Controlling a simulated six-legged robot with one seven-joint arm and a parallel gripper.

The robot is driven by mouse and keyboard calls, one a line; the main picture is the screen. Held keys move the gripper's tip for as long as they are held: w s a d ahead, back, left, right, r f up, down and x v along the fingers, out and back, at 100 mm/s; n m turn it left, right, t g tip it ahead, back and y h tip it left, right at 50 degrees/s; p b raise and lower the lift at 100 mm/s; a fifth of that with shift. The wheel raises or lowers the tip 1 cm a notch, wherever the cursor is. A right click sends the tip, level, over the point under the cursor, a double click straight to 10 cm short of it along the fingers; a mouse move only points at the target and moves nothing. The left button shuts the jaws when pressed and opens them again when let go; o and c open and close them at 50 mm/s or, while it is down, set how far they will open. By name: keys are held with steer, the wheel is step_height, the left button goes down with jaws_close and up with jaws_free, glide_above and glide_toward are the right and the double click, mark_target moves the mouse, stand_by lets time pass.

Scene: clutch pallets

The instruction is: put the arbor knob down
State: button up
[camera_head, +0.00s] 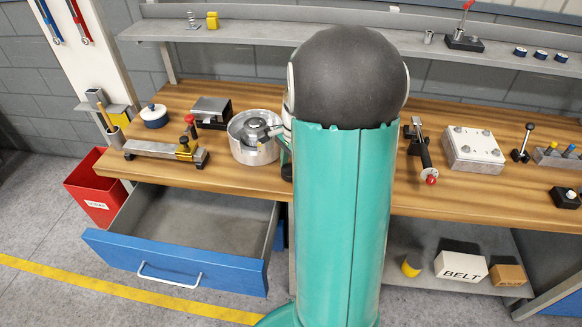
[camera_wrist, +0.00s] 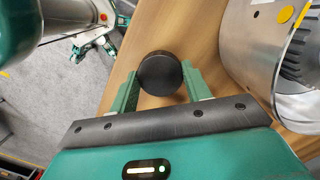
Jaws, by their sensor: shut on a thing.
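The arbor knob (camera_wrist: 160,73) is a round black knob between the two green fingers of my gripper (camera_wrist: 161,86) in the wrist view. The fingers press on it from both sides, so my gripper is shut on it. The wooden bench top (camera_wrist: 150,32) lies below and beyond the knob; I cannot tell whether the knob touches it. In the head view my teal arm hides most of the gripper. A small dark part, probably the knob (camera_head: 287,172), shows at the arm's left edge, low by the bench top, just right of the silver round housing (camera_head: 248,155).
The silver housing stands close to my gripper, also in the wrist view (camera_wrist: 262,40). A blue drawer (camera_head: 180,262) stands open and empty below the bench. A red bin (camera_head: 95,195) stands at left.

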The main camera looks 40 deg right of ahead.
steer(key=shift+f, duration=0.25)
steer(key=shift+f, duration=0.1)
steer(key=o, duration=1)
steer(key=shift+c, duration=0.2)
step_height(320, 180, up, 12)
steer(key=d, duration=0.1)
steer(key=s+a+r+n+t+h, duration=0.1)
steer(key=s+a+r+n, duration=0.15)
steer(key=a+n, duration=0.45)
steer(key=s+a+r+n+t+h, duration=0.1)
steer(key=a+r+n, duration=0.2)
steer(key=a, duration=0.7)
steer(key=s+a+n+t, duration=0.3)
steer(key=s+a+n, duration=0.4)
steer(key=a+n, duration=0.3)
steer(key=shift+a+y, duration=0.3)
steer(key=shift+a, duration=0.3)
steer(key=shift+f, duration=0.1)
